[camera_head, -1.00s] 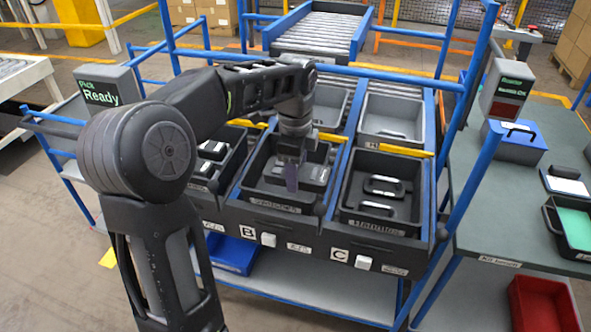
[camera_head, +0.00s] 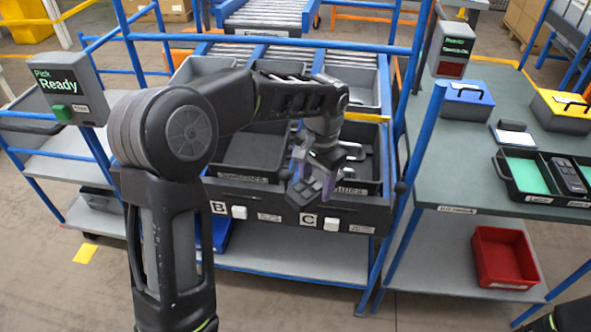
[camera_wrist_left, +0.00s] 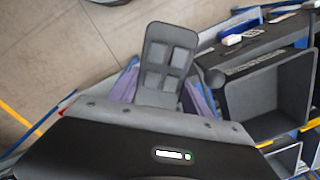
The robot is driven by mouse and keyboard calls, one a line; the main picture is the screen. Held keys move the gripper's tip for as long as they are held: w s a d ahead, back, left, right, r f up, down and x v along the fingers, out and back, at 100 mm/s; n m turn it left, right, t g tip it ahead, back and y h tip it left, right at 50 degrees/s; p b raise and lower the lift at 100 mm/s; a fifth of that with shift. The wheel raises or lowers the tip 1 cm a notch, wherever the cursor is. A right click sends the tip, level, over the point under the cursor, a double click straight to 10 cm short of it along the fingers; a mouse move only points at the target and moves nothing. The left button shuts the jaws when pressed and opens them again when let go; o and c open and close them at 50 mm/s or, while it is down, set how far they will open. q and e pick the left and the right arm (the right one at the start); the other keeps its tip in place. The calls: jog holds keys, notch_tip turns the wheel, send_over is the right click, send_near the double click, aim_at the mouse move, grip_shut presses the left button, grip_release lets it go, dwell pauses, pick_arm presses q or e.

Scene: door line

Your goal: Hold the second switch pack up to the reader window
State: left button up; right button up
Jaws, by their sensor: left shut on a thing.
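My left gripper (camera_head: 312,188) is raised in front of the bin rack, near the line between bins B and C. It is shut on a dark grey switch pack (camera_wrist_left: 164,66) with four square keys, seen between its purple fingers in the left wrist view. In the head view the pack is hard to tell from the fingers. The reader (camera_head: 452,48) is a grey box on a post at the right, with a lit green-text screen and a dark red window (camera_head: 451,69). The pack is well apart from it. My right gripper is out of view.
A black kit tray (camera_head: 541,198) on the right bench holds a dark switch pack (camera_head: 569,177) in its right compartment; a green floor shows at left. Blue rack posts (camera_head: 416,150) stand between my gripper and the bench. A red bin (camera_head: 505,258) sits below.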

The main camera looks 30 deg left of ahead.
pick_arm(q)
jog(key=d+f+n+b, duration=0.3)
jog(key=f+b, duration=0.6)
jog(key=f, duration=0.3)
jog(key=shift+w+d+f+n+b, duration=0.15)
jog(key=shift+d+n+b, duration=0.25)
jog(key=shift+d, duration=0.5)
